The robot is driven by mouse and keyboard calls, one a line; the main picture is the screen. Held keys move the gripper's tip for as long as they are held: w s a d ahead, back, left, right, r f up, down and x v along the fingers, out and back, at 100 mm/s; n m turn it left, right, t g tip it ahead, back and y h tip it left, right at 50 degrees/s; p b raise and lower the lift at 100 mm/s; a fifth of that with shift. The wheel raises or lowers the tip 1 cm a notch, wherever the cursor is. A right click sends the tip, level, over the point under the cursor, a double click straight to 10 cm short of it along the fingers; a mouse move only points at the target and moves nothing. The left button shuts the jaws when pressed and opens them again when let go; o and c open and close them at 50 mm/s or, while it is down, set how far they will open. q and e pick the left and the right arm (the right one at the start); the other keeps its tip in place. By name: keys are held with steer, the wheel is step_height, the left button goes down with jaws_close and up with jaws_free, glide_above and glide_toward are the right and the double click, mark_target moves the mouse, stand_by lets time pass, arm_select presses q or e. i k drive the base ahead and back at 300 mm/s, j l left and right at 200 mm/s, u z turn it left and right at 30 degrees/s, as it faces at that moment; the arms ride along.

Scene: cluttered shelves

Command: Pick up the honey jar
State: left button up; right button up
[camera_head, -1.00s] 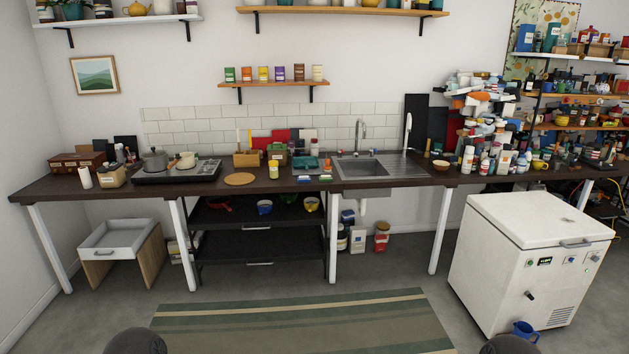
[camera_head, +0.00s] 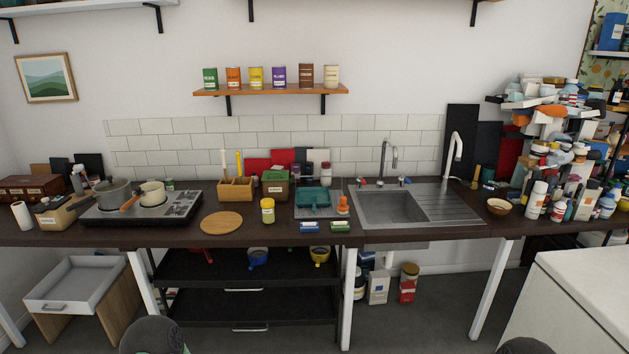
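A small yellow jar (camera_head: 267,211), which looks like the honey jar, stands upright on the dark countertop (camera_head: 380,235). Its label is too small to read. It is right of the round wooden board (camera_head: 221,223) and left of the teal tray by the sink. Neither gripper shows; only dark rounded parts of my own body show at the bottom edge.
A wooden box (camera_head: 236,189) and a green-topped box (camera_head: 275,186) stand behind the jar. A hob with pots (camera_head: 142,207) is at the left, the sink (camera_head: 391,207) at the right. Clutter crowds the far right counter. A white chest freezer (camera_head: 575,300) is at lower right.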

mark_target(269, 206)
steer(key=i+l+u, duration=0.15)
steer(key=i+u, duration=0.3)
steer(key=i, duration=0.15)
steer(key=i+l+u, duration=0.3)
steer(key=i+u, duration=0.15)
steer(key=i+l+u, duration=0.45)
steer(key=i+l, duration=0.15)
